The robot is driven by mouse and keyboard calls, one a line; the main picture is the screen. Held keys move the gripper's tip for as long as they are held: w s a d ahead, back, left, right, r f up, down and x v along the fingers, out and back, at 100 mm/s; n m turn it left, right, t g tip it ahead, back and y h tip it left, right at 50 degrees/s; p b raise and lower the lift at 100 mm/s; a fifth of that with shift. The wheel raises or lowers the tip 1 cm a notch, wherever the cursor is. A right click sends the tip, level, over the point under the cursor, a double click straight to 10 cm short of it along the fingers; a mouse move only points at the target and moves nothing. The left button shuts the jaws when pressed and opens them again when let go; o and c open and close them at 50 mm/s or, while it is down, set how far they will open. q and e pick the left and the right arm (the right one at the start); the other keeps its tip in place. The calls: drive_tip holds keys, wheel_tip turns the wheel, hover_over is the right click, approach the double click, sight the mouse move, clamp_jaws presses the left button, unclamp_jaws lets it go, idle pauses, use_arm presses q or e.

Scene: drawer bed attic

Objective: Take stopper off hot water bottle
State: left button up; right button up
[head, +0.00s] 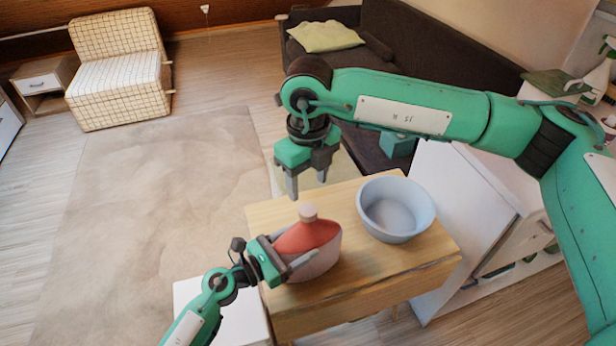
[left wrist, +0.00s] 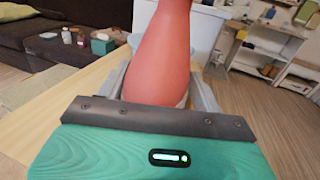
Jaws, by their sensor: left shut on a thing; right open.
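The hot water bottle (head: 312,240) is red on top and pale pinkish below. It sits at the left part of the wooden table. Its stopper (head: 308,212) is a pinkish knob on top of the bottle. My left gripper (head: 296,256) is shut on the bottle's body from the left, with a finger along its side. In the left wrist view the red bottle (left wrist: 160,60) stands between the two fingers, and its top runs out of the picture. My right gripper (head: 308,188) is open and empty, pointing down just above and behind the stopper.
A light blue bowl (head: 396,236) stands on the wooden table (head: 370,283), right of the bottle. A white cabinet (head: 462,215) stands right of the table. A dark sofa (head: 425,50) is behind, and a rug (head: 150,220) lies at left.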

sight(308, 210)
drive_tip(key=shift+f, duration=3.95)
drive_tip(key=c, duration=1)
drive_tip(key=shift+c, duration=0.2)
drive_tip(key=shift+r, duration=0.15)
drive_tip(key=shift+r, duration=0.95)
drive_tip(key=shift+r, duration=0.1)
drive_tip(key=shift+r, duration=1.95)
use_arm(q)
drive_tip(key=o, duration=1.9)
